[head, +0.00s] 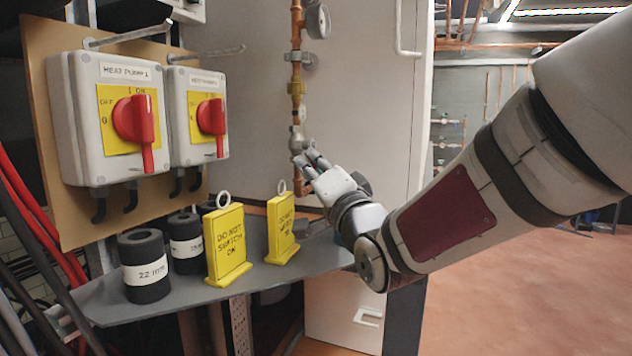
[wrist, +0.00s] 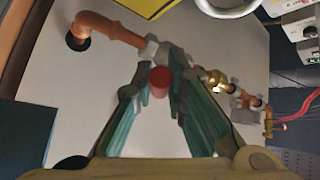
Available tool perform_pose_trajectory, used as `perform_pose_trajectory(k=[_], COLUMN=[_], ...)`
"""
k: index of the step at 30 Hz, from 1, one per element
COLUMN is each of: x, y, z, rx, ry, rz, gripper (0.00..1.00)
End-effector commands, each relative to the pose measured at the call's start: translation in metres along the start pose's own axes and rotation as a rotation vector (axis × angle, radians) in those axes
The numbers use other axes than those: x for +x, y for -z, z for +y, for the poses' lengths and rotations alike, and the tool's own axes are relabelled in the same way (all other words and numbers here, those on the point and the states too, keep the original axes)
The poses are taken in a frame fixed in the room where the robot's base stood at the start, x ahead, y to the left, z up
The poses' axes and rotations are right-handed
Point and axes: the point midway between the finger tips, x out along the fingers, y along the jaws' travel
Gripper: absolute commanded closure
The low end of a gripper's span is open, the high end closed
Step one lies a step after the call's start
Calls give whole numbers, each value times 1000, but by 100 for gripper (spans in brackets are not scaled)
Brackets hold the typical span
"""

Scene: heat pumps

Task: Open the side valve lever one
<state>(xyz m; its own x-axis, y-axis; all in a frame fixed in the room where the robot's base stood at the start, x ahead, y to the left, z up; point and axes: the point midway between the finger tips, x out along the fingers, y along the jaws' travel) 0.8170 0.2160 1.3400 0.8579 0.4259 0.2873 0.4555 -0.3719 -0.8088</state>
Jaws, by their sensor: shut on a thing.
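The side valve (head: 296,140) is a grey metal body in the vertical copper pipe, in front of a pale cabinet panel. In the wrist view the valve body (wrist: 150,50) sits at the end of a bent copper pipe. The red lever (wrist: 160,82) shows end-on between my fingers. My gripper (head: 312,163) reaches the valve from the right in the head view. In the wrist view its two fingers (wrist: 160,92) close in on the red lever from both sides. My fingers hide the lever in the head view, so its angle cannot be told.
Two switch boxes with red handles (head: 136,120) (head: 212,117) are on a board at left. A grey shelf (head: 110,300) below holds black rolls (head: 147,275) and two yellow signs (head: 228,245) (head: 282,228). A gauge (head: 317,20) is above the valve. Open floor (head: 530,290) lies right.

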Motion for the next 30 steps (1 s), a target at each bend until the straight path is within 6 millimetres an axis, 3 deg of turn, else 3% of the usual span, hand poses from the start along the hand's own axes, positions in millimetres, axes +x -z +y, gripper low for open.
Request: perform_pose_trajectory(k=[1,23,24,26,30], x=[0,0,0,0,0], y=[-3,-2,-2,-2,-2], z=[8,8,8,8,6], rx=[-7,-42,-42,-42,-42], ry=[0,33,33,33,36], rz=[-1,7,6,7,8], gripper=[100,100,82,69,66])
